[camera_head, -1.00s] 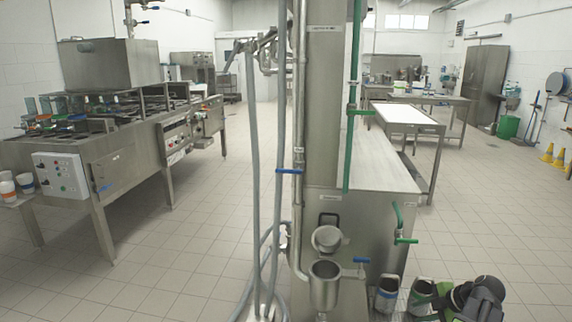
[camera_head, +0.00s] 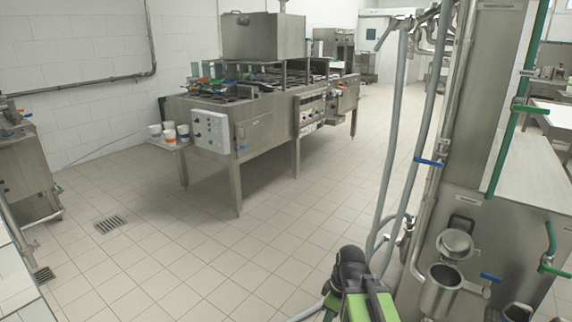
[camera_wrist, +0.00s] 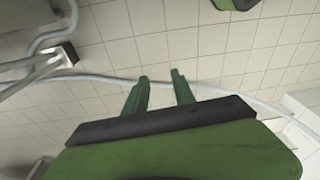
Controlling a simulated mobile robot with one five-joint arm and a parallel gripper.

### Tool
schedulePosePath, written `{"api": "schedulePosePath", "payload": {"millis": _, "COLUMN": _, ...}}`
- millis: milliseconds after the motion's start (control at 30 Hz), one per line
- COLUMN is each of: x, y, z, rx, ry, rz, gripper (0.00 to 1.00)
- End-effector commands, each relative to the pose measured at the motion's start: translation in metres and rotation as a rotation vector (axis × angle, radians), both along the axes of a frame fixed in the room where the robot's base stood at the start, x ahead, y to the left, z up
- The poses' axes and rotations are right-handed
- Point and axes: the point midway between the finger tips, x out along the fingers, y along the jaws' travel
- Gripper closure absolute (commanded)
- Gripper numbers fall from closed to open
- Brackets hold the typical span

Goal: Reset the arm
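My arm (camera_head: 358,288), green and black, shows at the bottom of the head view, right of the middle, in front of the grey hoses. Its gripper cannot be made out there. In the wrist view, my gripper (camera_wrist: 160,77) has two green fingers standing apart with a clear gap between them. It is empty. Tiled floor and a grey hose (camera_wrist: 215,86) show beyond the fingertips.
A steel column with pipes and a metal cup (camera_head: 441,290) stands right of my arm. The filling machine (camera_head: 262,140) stands further back, with cups (camera_head: 170,134) on its side shelf. A steel cabinet (camera_head: 22,175) is at left. Open tiled floor lies between.

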Motion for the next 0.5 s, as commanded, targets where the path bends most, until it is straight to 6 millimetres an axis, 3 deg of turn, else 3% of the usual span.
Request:
{"api": "schedulePosePath", "payload": {"millis": 200, "x": -0.012, "y": -0.024, "z": -0.002, "rx": -0.092, "ry": 0.067, "rz": -0.549, "gripper": 0.69}}
{"api": "schedulePosePath", "payload": {"millis": 433, "x": -0.015, "y": -0.031, "z": -0.002, "rx": -0.112, "ry": 0.100, "rz": -1.020, "gripper": 0.69}}
{"api": "schedulePosePath", "payload": {"millis": 500, "x": -0.015, "y": -0.029, "z": 0.031, "rx": -0.111, "ry": 0.099, "rz": -1.019, "gripper": 0.69}}
